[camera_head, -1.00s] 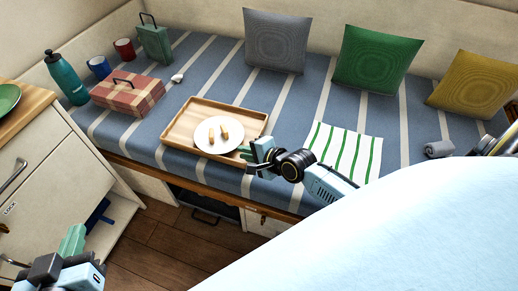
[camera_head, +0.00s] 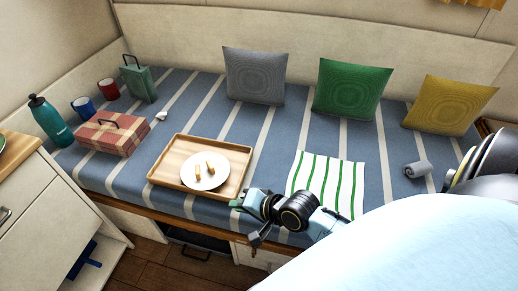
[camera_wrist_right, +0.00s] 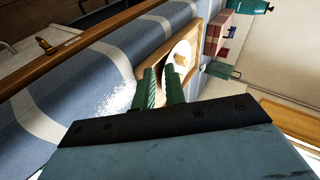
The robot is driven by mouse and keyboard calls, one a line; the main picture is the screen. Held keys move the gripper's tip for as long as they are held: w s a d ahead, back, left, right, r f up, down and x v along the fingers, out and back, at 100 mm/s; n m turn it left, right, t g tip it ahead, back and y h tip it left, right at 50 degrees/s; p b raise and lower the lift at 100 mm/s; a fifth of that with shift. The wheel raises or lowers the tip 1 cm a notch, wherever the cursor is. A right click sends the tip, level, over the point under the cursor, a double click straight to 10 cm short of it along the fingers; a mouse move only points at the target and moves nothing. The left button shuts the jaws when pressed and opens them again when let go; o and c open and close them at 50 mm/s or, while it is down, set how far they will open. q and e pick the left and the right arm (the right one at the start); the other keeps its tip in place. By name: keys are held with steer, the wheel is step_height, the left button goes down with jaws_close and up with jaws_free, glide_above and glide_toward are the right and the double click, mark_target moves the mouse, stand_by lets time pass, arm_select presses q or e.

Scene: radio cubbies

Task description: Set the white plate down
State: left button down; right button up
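The white plate (camera_head: 205,171) lies flat in the wooden tray (camera_head: 165,183) on the striped bench cushion, with two small tan pieces of food on it. It also shows in the right wrist view (camera_wrist_right: 183,52), just beyond my fingertips. My right gripper (camera_head: 240,202) is at the tray's near right corner, apart from the plate. In the right wrist view its two green fingers (camera_wrist_right: 160,72) stand a little apart with nothing visible between them. My left gripper is out of view.
A green-striped white cloth (camera_head: 328,180) lies right of the tray. A checked box (camera_head: 112,133), a teal bottle (camera_head: 50,122), two mugs and a green box stand to the left. Three cushions line the back. A grey roll (camera_head: 417,169) lies at the right. Bare bench lies behind the tray.

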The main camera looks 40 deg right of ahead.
steer(key=s+r+n+g+h, duration=0.2)
steer(key=s+r+n+h, duration=0.1)
steer(key=s+r+n, duration=0.4)
steer(key=s+n, duration=0.3)
steer(key=n, duration=0.2)
steer(key=shift+s+a+n+g, duration=0.3)
steer(key=shift+a+n+g, duration=0.05)
steer(key=shift+n+g, duration=0.05)
steer(key=shift+r, duration=0.1)
